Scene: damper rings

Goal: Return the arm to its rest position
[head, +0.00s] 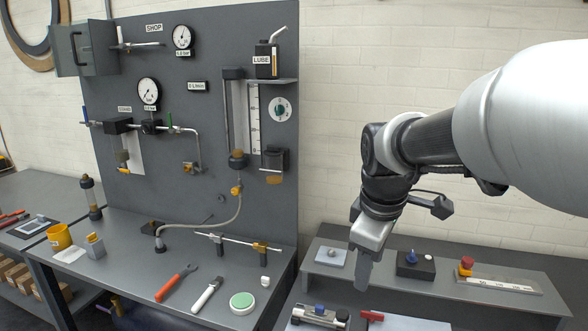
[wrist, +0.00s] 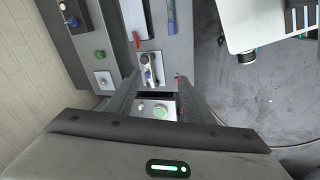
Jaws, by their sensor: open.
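My gripper (head: 364,272) hangs pointing down at the right of the head view, at the end of my raised white and black arm. It is in front of the pale brick wall and above the near side of the grey bench on the right. In the wrist view my gripper (wrist: 158,84) shows two dark fingers standing apart, with nothing held between them. Through the gap I see bench fittings well beyond the fingertips. In the head view the fingers overlap each other, so the gap is hidden there.
The grey panel (head: 220,60) with gauges and tubing stands left of my arm. Its bench holds a red-handled tool (head: 176,283), a white-handled tool (head: 207,294) and a green-topped round tin (head: 242,302). The right bench carries a red-knobbed fitting (head: 466,265) and a black block (head: 415,265).

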